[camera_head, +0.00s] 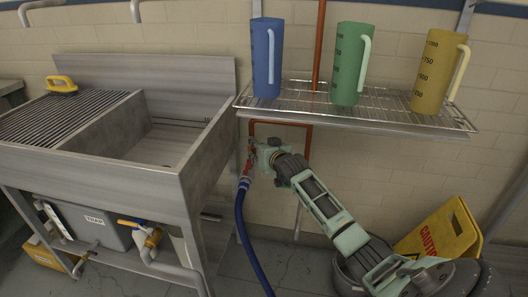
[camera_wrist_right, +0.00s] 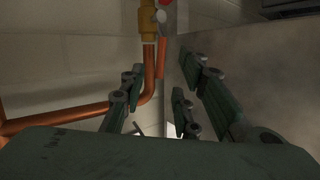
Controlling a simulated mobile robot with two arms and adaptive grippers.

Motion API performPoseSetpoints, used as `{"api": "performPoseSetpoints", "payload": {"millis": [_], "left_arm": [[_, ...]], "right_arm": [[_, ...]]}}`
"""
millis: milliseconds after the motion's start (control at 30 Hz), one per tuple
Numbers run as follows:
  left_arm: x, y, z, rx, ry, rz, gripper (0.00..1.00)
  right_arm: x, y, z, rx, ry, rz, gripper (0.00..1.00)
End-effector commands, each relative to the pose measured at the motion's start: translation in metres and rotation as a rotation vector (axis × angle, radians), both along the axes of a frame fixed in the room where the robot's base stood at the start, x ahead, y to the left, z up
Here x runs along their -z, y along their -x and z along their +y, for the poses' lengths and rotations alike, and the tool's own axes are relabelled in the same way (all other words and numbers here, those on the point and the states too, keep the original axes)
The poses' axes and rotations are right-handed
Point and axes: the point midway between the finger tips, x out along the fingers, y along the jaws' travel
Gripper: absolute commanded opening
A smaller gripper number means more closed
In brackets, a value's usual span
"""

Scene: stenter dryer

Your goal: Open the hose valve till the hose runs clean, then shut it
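The blue hose (camera_head: 243,225) hangs from a coupling beside the sink's right side and runs down to the floor. A small red part (camera_head: 249,166) shows just above the coupling, close to my right gripper (camera_head: 264,152), which partly hides the valve. In the right wrist view, a brass valve body (camera_wrist_right: 149,20) sits at the top on a copper pipe, with a bit of red (camera_wrist_right: 167,3) at the frame edge. My right gripper's fingers (camera_wrist_right: 155,100) are apart, with nothing seen held between them. The hose's outlet and any water are not seen. My left gripper is not in view.
A steel sink (camera_head: 190,165) stands left of the valve. A wire shelf (camera_head: 300,97) above holds blue (camera_head: 266,60), green (camera_head: 347,75) and yellow (camera_head: 432,75) jugs. A yellow caution sign (camera_head: 440,235) is at right.

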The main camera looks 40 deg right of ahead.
Motion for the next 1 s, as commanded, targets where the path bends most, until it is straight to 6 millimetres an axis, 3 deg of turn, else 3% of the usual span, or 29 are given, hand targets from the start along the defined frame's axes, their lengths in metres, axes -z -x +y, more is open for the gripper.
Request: {"api": "performPoseSetpoints", "payload": {"millis": [133, 333, 1000], "left_arm": [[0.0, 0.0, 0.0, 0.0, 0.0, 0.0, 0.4], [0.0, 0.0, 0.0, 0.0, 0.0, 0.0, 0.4], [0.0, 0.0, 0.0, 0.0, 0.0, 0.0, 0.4]], "right_arm": [[-0.006, 0.022, 0.005, -0.001, 0.002, 0.001, 0.29], [-0.011, 0.038, 0.008, 0.001, 0.001, 0.001, 0.29], [-0.012, 0.042, 0.01, -0.001, 0.001, 0.004, 0.29]]}}
